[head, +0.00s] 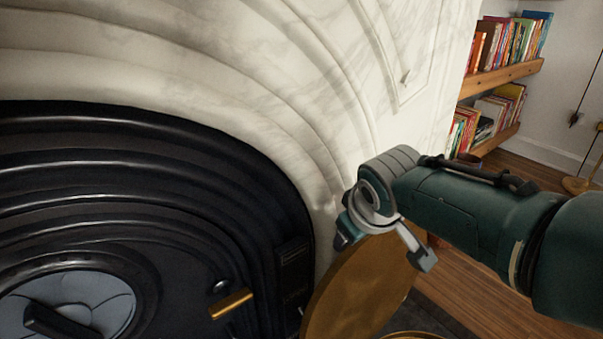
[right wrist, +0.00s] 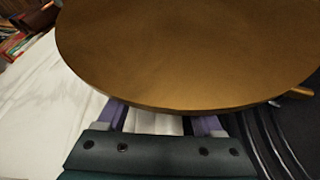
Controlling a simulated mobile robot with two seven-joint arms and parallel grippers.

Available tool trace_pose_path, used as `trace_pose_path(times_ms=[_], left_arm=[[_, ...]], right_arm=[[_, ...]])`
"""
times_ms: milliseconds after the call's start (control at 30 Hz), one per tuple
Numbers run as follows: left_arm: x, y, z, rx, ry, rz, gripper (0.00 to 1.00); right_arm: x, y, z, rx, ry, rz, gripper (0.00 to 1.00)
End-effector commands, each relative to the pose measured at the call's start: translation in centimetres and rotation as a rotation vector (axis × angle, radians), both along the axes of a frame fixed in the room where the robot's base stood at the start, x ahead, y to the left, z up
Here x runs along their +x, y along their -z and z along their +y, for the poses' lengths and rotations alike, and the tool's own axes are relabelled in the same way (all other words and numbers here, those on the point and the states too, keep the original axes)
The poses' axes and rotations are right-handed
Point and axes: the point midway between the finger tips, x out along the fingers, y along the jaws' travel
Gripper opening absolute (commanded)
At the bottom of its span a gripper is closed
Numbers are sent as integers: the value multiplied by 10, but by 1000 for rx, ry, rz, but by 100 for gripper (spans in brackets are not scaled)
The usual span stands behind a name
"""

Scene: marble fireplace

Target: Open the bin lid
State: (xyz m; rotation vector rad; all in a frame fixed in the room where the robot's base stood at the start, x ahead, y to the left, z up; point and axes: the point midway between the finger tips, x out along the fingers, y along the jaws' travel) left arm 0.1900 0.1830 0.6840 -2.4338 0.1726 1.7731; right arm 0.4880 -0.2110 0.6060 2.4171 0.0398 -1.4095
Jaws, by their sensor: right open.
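The bin lid (head: 357,287) is a round golden-brown disc, standing steeply tilted up in the head view. A curved golden edge, apparently the bin rim (head: 412,335), just shows at the bottom; the rest of the bin is out of frame. My right gripper (head: 384,247) is open at the upper part of the lid, close to it. In the right wrist view the lid (right wrist: 190,50) fills the upper part, and its edge covers the tips of the spread fingers (right wrist: 161,118). I cannot tell whether they touch it. My left gripper is not in view.
The white marble fireplace surround (head: 290,90) and its black arched metal front (head: 130,180), with a brass handle (head: 231,305), stand left of and close to the lid. Bookshelves (head: 500,77) are at the back right. Wooden floor (head: 480,285) shows below my right arm.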

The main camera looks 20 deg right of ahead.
Motion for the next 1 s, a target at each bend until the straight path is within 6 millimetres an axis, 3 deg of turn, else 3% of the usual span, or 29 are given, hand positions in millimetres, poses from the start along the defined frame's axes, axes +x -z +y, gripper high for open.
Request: trace_pose_path(times_ms=[33, 100, 400, 1000], left_arm=[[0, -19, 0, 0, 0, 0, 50], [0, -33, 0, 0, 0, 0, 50], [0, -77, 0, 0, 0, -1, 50], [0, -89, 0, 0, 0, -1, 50]], right_arm=[[-4, -16, 1, 0, -1, 1, 68], [-10, -27, 3, 0, -1, 1, 68], [-35, -64, 11, 1, -1, 2, 68], [-45, -76, 12, 3, 2, 2, 68]])
